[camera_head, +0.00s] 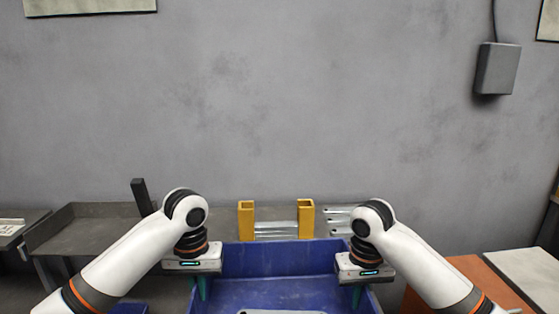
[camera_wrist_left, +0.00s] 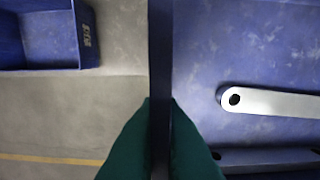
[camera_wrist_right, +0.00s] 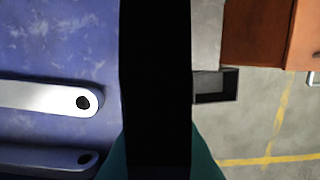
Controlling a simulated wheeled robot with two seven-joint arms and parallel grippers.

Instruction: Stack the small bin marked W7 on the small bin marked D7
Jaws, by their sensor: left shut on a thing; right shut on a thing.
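A blue bin (camera_head: 270,258) is held between my two grippers, one at each side wall. Its marking is not visible. My left gripper (camera_head: 203,290) is shut on the bin's left wall; its teal fingers (camera_wrist_left: 160,140) straddle the dark wall edge in the left wrist view. My right gripper (camera_head: 357,296) is shut on the right wall, whose rim shows as a black strip (camera_wrist_right: 156,70) in the right wrist view. Flat metal brackets with a hole lie inside the bin (camera_wrist_left: 270,102) (camera_wrist_right: 45,97). A second blue bin (camera_wrist_left: 40,35) sits lower left, its small label unreadable; it also shows in the head view (camera_head: 130,309).
Yellow posts (camera_head: 246,220) with metal bars between them stand behind the held bin. A grey tray-like table (camera_head: 85,230) is at left. An orange-brown surface (camera_head: 475,268) and a pale slab (camera_head: 525,275) are at right. A grey wall closes the back.

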